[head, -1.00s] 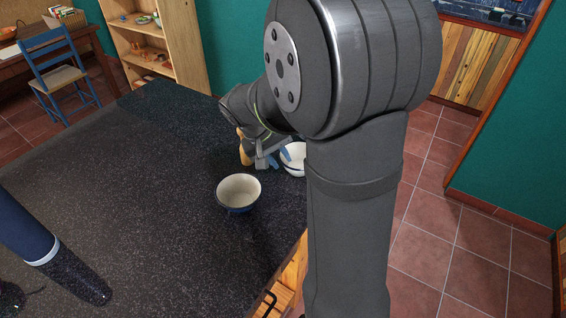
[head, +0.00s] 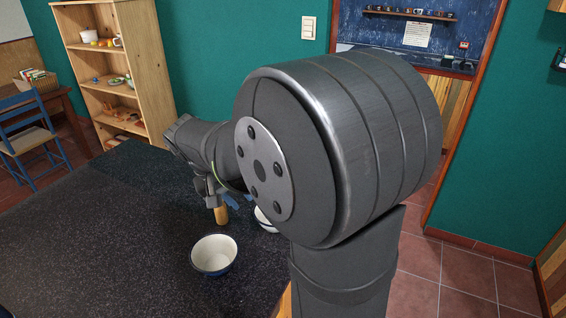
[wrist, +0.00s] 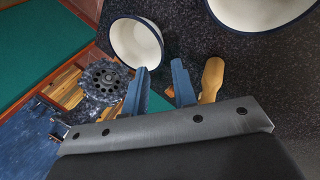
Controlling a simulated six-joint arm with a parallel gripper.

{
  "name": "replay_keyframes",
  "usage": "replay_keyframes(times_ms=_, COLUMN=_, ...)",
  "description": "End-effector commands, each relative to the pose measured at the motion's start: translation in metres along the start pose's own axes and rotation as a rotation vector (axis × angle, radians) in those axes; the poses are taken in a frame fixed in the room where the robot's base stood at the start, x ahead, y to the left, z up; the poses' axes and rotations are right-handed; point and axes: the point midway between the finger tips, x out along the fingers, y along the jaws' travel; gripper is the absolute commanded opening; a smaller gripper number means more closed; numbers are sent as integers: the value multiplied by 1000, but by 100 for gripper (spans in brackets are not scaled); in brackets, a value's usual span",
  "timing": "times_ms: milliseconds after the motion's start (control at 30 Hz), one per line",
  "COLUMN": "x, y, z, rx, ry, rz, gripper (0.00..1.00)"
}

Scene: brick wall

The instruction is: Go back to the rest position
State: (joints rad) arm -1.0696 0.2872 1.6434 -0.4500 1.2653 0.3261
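My gripper (wrist: 160,86) has two blue fingers standing apart, with nothing held between them in the wrist view. In the head view it (head: 222,201) is partly hidden behind my arm, over the far part of the dark table. A wooden, handle-like object (wrist: 212,80) shows just right of the fingers in the wrist view. In the head view its light brown lower part (head: 221,214) shows below the gripper; I cannot tell whether they touch.
A white bowl with a dark blue rim (head: 214,254) stands on the speckled dark table (head: 110,235). A second bowl (head: 264,221) is partly hidden by my arm. A wooden shelf (head: 113,75) and blue chair (head: 27,140) stand beyond. The table's left part is clear.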

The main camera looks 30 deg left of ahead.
Motion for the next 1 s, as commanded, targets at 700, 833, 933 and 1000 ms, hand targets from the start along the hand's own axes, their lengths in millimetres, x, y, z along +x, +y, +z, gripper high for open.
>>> replay_keyframes(times_ms=700, x=118, y=0, z=0, rx=1, ry=1, rz=0, gripper=25)
replay_keyframes(times_ms=833, x=101, y=6, z=4, rx=1, ry=1, rz=0, gripper=25)
replay_keyframes(times_ms=933, x=101, y=4, z=13, rx=-1, ry=-1, rz=0, gripper=25)
replay_keyframes(times_ms=1000, x=101, y=3, z=16, rx=-1, ry=0, rz=0, gripper=25)
